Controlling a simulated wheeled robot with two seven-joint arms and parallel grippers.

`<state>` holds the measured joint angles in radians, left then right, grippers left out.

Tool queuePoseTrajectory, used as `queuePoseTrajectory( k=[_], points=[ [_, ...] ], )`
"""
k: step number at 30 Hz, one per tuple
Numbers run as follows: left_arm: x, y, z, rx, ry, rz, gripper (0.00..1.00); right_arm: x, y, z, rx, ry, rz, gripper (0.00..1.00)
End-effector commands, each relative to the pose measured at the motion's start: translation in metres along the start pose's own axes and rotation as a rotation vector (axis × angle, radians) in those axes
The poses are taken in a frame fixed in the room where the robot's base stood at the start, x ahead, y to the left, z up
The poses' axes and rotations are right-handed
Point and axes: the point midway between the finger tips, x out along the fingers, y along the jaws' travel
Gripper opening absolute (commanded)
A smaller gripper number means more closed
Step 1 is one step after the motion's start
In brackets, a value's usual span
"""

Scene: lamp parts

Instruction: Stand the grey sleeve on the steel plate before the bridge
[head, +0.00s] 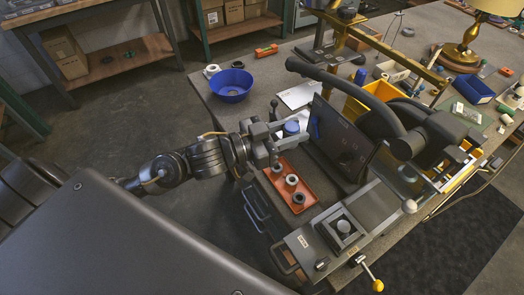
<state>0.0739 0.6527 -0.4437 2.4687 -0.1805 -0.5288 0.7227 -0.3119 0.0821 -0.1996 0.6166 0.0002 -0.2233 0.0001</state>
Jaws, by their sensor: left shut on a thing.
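My left gripper (275,146) reaches in from the left and is shut at the far end of a red-orange tray (309,187). What it grips is small and mostly hidden by the fingers. A grey fixture (343,228) with a square steel-looking top stands on the bench to the right of the tray. I cannot clearly make out the bridge. My right gripper is not in view.
A dark upright panel (340,138) stands right of the tray, with a thick black curved tube (362,92) behind it. A blue bowl (231,85) sits at the bench's far left. A yellow-knobbed lever (377,285) juts out in front. A brass lamp (462,55) stands far right.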

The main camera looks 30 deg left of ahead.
Motion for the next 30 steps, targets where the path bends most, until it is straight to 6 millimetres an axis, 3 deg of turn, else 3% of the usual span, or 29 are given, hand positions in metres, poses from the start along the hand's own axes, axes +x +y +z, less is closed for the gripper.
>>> queuePoseTrajectory(
  k=[1, 5, 11, 14, 23, 30],
  points=[
    [0.002, 0.005, 0.006, 0.005, -0.001, 0.014, 0.11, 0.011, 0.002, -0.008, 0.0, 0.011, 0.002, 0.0],
    [0.004, 0.011, 0.006, 0.006, -0.007, 0.03, 0.11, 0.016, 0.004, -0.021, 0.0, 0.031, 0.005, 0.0],
    [0.004, 0.009, 0.007, 0.005, -0.011, 0.032, 0.11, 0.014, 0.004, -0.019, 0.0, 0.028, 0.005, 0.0],
    [0.002, -0.004, 0.013, 0.007, -0.013, 0.031, 0.11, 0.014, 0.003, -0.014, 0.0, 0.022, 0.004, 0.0],
    [-0.011, -0.073, 0.043, 0.006, -0.015, 0.029, 0.11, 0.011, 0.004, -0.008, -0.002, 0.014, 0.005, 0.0],
    [-0.017, -0.109, 0.083, 0.004, -0.011, 0.031, 0.11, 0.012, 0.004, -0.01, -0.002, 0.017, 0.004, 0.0]
  ],
)
